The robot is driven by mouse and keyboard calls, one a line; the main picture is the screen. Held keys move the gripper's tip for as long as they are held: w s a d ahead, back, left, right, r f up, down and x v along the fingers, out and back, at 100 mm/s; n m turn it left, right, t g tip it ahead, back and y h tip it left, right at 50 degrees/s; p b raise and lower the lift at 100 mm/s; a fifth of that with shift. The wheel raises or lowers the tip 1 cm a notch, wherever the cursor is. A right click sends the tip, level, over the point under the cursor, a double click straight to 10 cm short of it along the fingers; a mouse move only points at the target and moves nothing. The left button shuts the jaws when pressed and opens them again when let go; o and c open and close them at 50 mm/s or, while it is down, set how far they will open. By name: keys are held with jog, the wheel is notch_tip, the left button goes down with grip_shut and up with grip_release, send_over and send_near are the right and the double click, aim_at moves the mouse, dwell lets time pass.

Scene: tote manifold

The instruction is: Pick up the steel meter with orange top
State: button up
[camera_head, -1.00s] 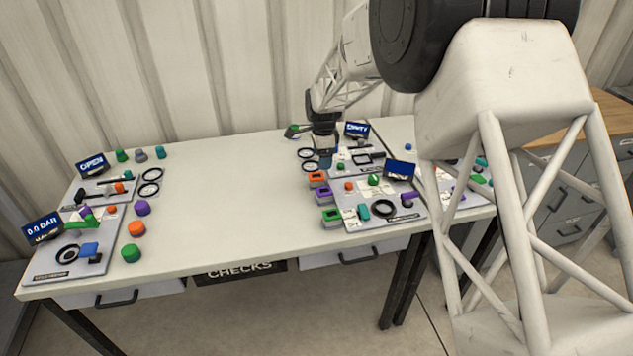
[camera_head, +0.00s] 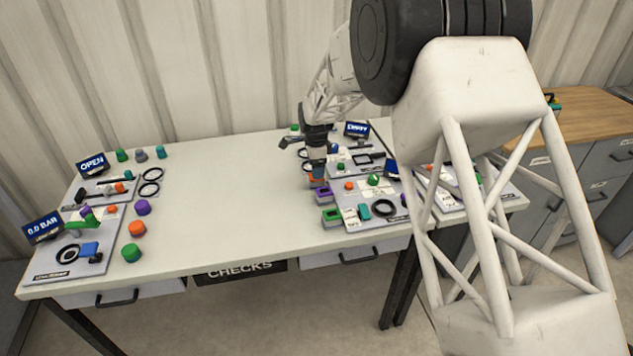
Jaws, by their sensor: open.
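The steel meter with the orange top (camera_head: 312,182) stands near the left edge of the right-hand station, mostly hidden behind my gripper. Only a little orange shows around the fingertips. My gripper (camera_head: 318,174) is open and points down over this meter. At this size I cannot tell whether the fingers straddle it or hover just above. A meter with a purple top (camera_head: 324,196) and one with a green top (camera_head: 331,215) stand in a row in front of it.
Grey boards with rings, knobs and a small screen (camera_head: 356,129) are to the right. Coloured knobs, such as an orange one (camera_head: 136,229), stand at the left. The table's middle (camera_head: 225,195) is clear.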

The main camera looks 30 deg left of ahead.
dwell(0.3)
jog(key=shift+d+f, duration=0.2)
jog(key=shift+f, duration=2.35)
jog(key=c, duration=1.1)
jog(key=shift+o, duration=0.2)
jog(key=shift+r, duration=5)
jog(key=w+d, duration=0.3)
jog(key=w, duration=0.7)
jog(key=w+d, duration=0.4)
jog(key=w, duration=0.6)
jog(key=shift+d+f+n, duration=0.15)
jog(key=shift+d+n, duration=0.05)
jog(key=shift+n, duration=0.1)
